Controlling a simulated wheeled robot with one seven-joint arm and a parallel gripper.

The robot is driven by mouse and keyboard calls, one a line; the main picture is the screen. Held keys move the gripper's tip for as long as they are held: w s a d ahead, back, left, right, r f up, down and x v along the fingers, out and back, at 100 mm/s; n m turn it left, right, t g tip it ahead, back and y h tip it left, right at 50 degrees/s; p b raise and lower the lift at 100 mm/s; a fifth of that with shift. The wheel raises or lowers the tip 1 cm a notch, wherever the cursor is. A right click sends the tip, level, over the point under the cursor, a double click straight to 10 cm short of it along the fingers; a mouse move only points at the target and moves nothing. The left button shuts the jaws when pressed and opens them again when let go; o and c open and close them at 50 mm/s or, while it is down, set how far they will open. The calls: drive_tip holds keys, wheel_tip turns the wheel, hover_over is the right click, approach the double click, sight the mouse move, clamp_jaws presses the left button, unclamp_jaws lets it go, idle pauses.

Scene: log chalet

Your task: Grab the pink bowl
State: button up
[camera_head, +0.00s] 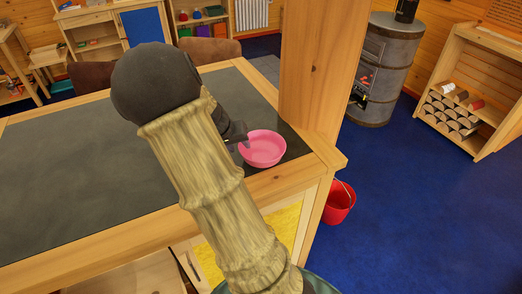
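The pink bowl (264,150) sits upright on the dark table top, near its right front corner, beside a thick wooden post. My arm reaches over the table from the front. My gripper (243,140) is at the bowl's left rim, touching or very close to it. Most of the gripper is hidden behind my arm's dark joint and wood-textured link, so I cannot see whether its fingers are apart or closed on the rim.
The table (70,185) is otherwise bare, with a light wooden edge. The wooden post (322,70) rises just right of the bowl. A red bucket (339,203) is below the table's right side. A stove (384,70) and a firewood rack (470,95) stand beyond open blue floor.

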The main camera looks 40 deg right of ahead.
sight(240, 146)
drive_tip(key=shift+x, duration=1.2)
drive_tip(key=shift+d+f, duration=0.15)
drive_tip(key=shift+f, duration=0.2)
drive_tip(key=shift+s, duration=0.1)
drive_tip(key=shift+r, duration=0.1)
clamp_jaws()
